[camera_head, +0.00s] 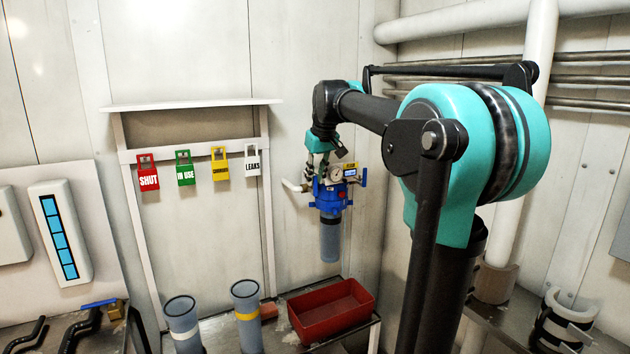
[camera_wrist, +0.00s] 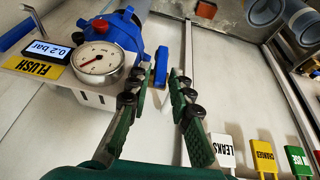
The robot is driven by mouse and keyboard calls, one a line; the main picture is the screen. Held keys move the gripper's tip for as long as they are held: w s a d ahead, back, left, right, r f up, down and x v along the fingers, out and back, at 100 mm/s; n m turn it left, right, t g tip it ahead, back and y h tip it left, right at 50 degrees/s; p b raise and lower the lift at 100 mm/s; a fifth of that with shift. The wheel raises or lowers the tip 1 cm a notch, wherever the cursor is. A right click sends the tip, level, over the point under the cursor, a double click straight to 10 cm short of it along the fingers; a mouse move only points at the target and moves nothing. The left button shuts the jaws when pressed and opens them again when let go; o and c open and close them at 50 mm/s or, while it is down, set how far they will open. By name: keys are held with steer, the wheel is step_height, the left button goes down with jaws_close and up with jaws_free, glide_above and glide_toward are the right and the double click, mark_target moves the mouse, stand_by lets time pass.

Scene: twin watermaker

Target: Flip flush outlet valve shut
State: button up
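A blue lever handle (camera_wrist: 161,66) shows between the fingertips of my gripper (camera_wrist: 157,78) in the wrist view, closer to the left finger. The two green fingers are apart; I cannot tell whether either touches the lever. Another blue lever (camera_wrist: 17,33) lies at the far left of that view, and a blue lever (camera_head: 363,177) shows right of the filter in the head view. A round gauge (camera_wrist: 98,63), a display reading 0.2 bar (camera_wrist: 47,48) and a yellow FLUSH label (camera_wrist: 42,66) are beside the blue filter head (camera_wrist: 122,30). In the head view my gripper (camera_head: 315,172) is at the filter's left side, partly hidden.
The filter's grey bowl (camera_head: 330,240) hangs above a red bin (camera_head: 330,312). Grey canisters (camera_head: 247,312) stand on the bench. Red, green, yellow and white tags (camera_head: 252,161) hang on a rail to the left. White pipes (camera_head: 540,50) run at the right.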

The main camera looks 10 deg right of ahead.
steer(key=shift+x, duration=0.75)
steer(key=shift+c, duration=0.5)
jaws_close()
steer(key=shift+d+y, duration=0.15)
steer(key=shift+y, duration=0.25)
steer(key=shift+o, duration=0.5)
jaws_free()
